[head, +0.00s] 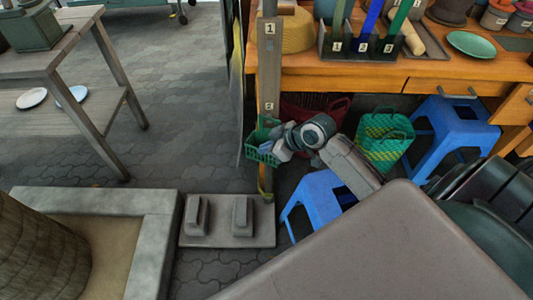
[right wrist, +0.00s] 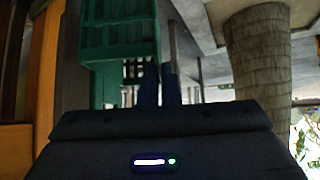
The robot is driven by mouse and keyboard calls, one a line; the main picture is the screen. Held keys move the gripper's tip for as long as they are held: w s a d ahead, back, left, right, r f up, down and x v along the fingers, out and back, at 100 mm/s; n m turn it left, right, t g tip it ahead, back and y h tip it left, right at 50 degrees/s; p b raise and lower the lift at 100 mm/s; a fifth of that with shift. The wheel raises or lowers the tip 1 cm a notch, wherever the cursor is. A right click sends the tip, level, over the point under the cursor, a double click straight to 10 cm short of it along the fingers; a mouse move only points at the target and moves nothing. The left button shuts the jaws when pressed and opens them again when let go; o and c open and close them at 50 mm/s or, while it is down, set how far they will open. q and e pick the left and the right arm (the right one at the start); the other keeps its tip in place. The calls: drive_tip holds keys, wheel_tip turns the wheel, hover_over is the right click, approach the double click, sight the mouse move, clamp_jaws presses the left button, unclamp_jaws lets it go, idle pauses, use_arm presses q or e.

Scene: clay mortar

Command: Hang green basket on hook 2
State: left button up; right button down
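The green basket (head: 260,147) is off the floor against the wooden post, just below label 2 (head: 268,106); it also shows in the right wrist view (right wrist: 118,38). Hook 2 itself is hard to make out behind the basket. My right gripper (head: 279,149) is at the basket's right side. In the right wrist view its two fingers (right wrist: 159,84) are close together at the basket's edge and look shut on it. Whether the basket's handle is over the hook cannot be told. My left gripper is not in view.
An orange workbench (head: 360,78) stands right of the post. A red basket (head: 315,108), a green-and-yellow basket (head: 386,140) and blue stools (head: 316,193) (head: 452,128) are under or before it. A slab with two blocks (head: 227,222) lies below the post.

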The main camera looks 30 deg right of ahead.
sight(267, 139)
drive_tip(key=shift+w+d+f+b, duration=0.15)
drive_tip(key=shift+w+d+b, duration=0.45)
drive_tip(key=shift+w, duration=0.35)
drive_tip(key=shift+w+d, duration=0.1)
drive_tip(key=shift+w, duration=0.05)
drive_tip(key=shift+w+d, duration=0.1)
drive_tip(key=shift+w, duration=0.15)
drive_tip(key=shift+w+d+p, duration=0.1)
drive_tip(key=shift+p, duration=0.2)
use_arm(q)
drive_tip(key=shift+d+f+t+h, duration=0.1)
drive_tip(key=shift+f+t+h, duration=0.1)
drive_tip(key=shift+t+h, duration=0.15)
